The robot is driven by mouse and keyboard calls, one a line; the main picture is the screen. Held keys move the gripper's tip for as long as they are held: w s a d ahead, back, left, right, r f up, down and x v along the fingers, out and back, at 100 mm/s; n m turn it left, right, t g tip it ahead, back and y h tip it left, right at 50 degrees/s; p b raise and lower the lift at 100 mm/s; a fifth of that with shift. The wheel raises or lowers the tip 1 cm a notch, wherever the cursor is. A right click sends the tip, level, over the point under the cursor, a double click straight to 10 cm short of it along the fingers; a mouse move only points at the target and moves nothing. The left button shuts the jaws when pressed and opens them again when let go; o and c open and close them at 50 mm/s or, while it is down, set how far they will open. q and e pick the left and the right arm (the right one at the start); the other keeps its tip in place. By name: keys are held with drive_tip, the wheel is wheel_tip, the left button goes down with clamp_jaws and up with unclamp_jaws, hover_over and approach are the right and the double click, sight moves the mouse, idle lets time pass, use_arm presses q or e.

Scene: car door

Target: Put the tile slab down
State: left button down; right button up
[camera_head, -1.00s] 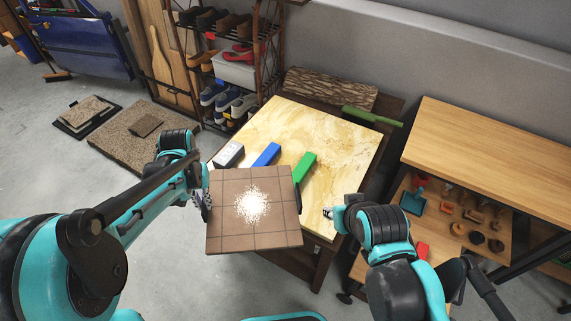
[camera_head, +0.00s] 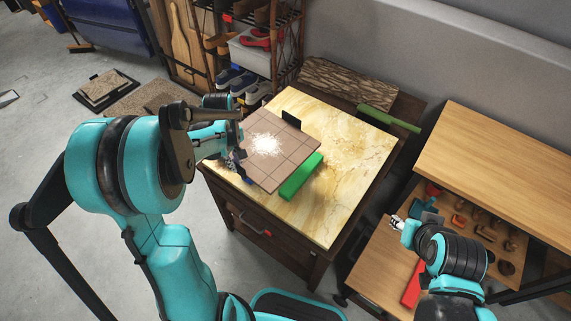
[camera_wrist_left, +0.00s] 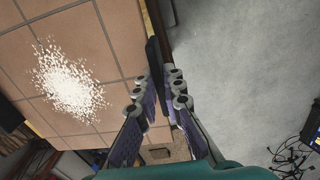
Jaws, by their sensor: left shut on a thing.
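The brown tile slab (camera_head: 283,161), with grid lines and a heap of white grains (camera_head: 265,145), is over the left part of the marble-topped table (camera_head: 345,150). A dark upright tab (camera_head: 292,119) stands at its far edge. My left gripper (camera_head: 236,162) is at its near-left edge; in the left wrist view its fingers (camera_wrist_left: 158,92) are closed around a dark tab along the slab's edge (camera_wrist_left: 122,45). I cannot tell whether the slab rests on the blocks beneath it. My right gripper (camera_head: 396,222) is empty, to the right of the table; its finger opening is too small to judge.
A green block (camera_head: 302,177) shows along the slab's right edge; the other blocks are mostly hidden. The table's right half is clear. A green-handled tool (camera_head: 388,118) lies behind. A wooden bench (camera_head: 500,165) stands right, a shoe rack (camera_head: 262,55) behind left.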

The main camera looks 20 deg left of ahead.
use_arm(q)
drive_tip(key=shift+w+d+f+n+b, duration=0.4)
drive_tip(key=shift+d+f+b, duration=0.55)
drive_tip(key=shift+d+f, duration=0.7)
drive_tip(key=shift+w+d+f+n+b, duration=0.25)
drive_tip(key=shift+d+f+n+b, duration=0.3)
drive_tip(key=shift+d+f+b, duration=1.1)
drive_tip(key=shift+w+d+f+n+b, duration=0.4)
drive_tip(key=shift+d+f, duration=0.55)
drive_tip(key=shift+f, duration=1.45)
drive_tip(key=shift+s, duration=0.15)
drive_tip(key=shift+f, duration=0.2)
drive_tip(key=c, duration=1.8)
unclamp_jaws()
drive_tip(key=shift+o, duration=0.8)
